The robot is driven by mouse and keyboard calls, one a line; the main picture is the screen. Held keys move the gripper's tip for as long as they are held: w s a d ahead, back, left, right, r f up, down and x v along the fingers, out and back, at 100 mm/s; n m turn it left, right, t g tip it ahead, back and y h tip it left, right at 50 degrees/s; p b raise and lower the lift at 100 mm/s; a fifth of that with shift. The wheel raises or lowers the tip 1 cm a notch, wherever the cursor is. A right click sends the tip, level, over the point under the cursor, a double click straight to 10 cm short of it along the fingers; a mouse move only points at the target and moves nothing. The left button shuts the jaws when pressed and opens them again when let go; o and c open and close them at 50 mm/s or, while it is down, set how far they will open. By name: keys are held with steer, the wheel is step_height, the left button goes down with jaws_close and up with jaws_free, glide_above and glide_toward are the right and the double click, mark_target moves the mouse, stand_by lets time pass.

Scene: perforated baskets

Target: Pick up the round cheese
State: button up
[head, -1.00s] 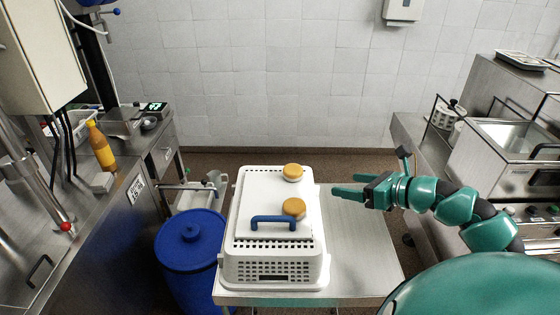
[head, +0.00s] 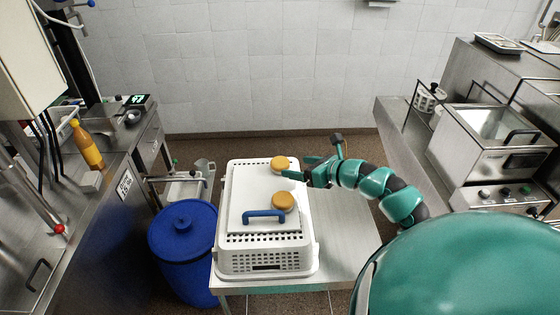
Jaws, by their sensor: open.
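Two round, orange-yellow cheese-like pieces sit on the white lid of a perforated basket in the head view. The far round cheese (head: 281,163) lies near the basket's back edge. The near round cheese (head: 283,202) lies just behind the blue handle. I cannot tell which one the task means. My gripper (head: 297,167) is open and empty, its fingers pointing left, with the tips just right of the far cheese. Whether a fingertip touches that cheese cannot be told.
The white basket (head: 265,262) stands on a steel table (head: 345,240), whose right part is clear. A blue handle (head: 264,215) rises from the lid. A blue barrel (head: 184,245) stands to the left. Steel counters flank both sides.

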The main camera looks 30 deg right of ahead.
mark_target(287, 165)
steer(key=shift+p+x, duration=1.9)
steer(key=shift+x, duration=0.7)
steer(key=shift+w+a+f, duration=0.15)
steer(key=shift+w+a, duration=0.1)
steer(key=c, duration=1.1)
